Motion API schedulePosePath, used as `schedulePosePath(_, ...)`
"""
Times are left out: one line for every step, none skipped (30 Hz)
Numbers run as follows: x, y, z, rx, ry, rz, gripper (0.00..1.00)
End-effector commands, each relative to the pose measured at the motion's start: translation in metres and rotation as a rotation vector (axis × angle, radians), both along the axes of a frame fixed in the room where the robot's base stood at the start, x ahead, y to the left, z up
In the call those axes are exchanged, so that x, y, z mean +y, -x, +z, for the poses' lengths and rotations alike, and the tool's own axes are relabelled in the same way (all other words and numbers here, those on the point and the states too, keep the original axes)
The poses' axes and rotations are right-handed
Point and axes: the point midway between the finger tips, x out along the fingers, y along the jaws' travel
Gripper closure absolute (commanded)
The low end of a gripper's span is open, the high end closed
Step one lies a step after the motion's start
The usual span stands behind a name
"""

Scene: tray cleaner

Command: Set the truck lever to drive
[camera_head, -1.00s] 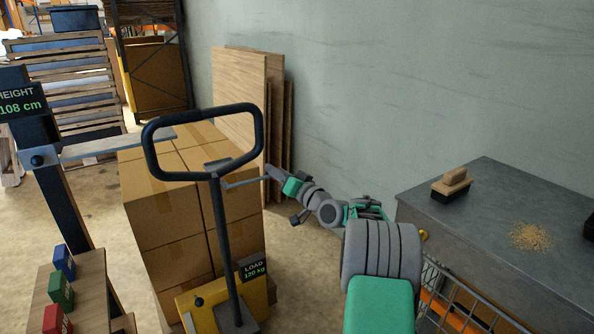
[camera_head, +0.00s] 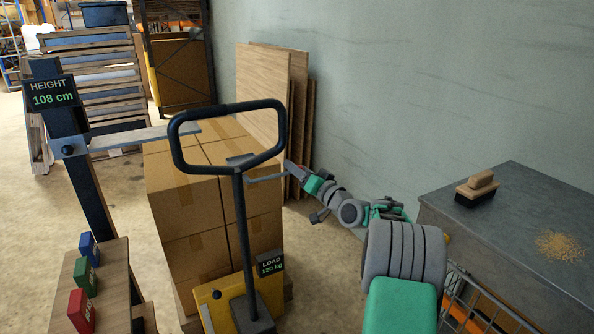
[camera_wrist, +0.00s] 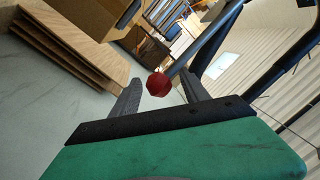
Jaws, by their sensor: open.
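The pallet truck's dark loop handle (camera_head: 245,205) stands upright in front of stacked boxes. A thin grey lever (camera_head: 266,178) sticks out to the right from below the loop. In the wrist view the lever's red knob (camera_wrist: 158,84) shows between my two fingers, with its dark rod (camera_wrist: 205,48) running up to the right. My gripper (camera_head: 293,168) is open at the lever's outer end, to the right of the loop; it also shows in the wrist view (camera_wrist: 160,92). The fingers look apart from the knob. In the head view the knob is hidden or too small to make out.
Cardboard boxes (camera_head: 190,195) stand on the yellow truck (camera_head: 222,300). Left are a height gauge (camera_head: 52,95) reading 108 cm and a bench with coloured blocks (camera_head: 86,280). Boards (camera_head: 262,90) lean on the wall. A grey counter (camera_head: 520,215) with a brush (camera_head: 477,188) is at right.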

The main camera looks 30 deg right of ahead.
Motion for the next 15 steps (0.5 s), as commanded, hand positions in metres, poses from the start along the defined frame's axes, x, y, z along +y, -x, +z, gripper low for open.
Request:
schedulePosePath(-0.001, 0.003, -0.001, 0.001, 0.0, -0.001, 0.47)
schedulePosePath(-0.002, 0.006, -0.002, 0.001, 0.0, -0.002, 0.47)
schedulePosePath(-0.003, 0.012, -0.002, 0.001, 0.0, -0.003, 0.47)
schedulePosePath(-0.004, 0.017, -0.002, 0.0, 0.0, -0.002, 0.47)
schedulePosePath(-0.005, 0.023, -0.003, 0.001, -0.001, -0.003, 0.47)
schedulePosePath(-0.006, 0.032, -0.004, -0.001, 0.0, -0.003, 0.47)
schedulePosePath(-0.008, 0.038, -0.005, 0.001, -0.001, -0.003, 0.47)
schedulePosePath(-0.008, 0.044, -0.004, -0.001, 0.0, -0.002, 0.47)
schedulePosePath(-0.009, 0.052, -0.006, 0.0, -0.001, -0.002, 0.47)
schedulePosePath(-0.01, 0.058, -0.006, -0.001, -0.001, 0.0, 0.47)
schedulePosePath(-0.011, 0.062, -0.007, 0.002, -0.002, 0.0, 0.47)
schedulePosePath(-0.011, 0.067, -0.007, 0.0, -0.001, 0.001, 0.47)
schedulePosePath(-0.011, 0.07, -0.006, 0.0, 0.0, 0.002, 0.47)
schedulePosePath(-0.011, 0.073, -0.006, 0.0, -0.001, 0.002, 0.47)
schedulePosePath(-0.011, 0.075, -0.007, 0.001, -0.001, 0.003, 0.47)
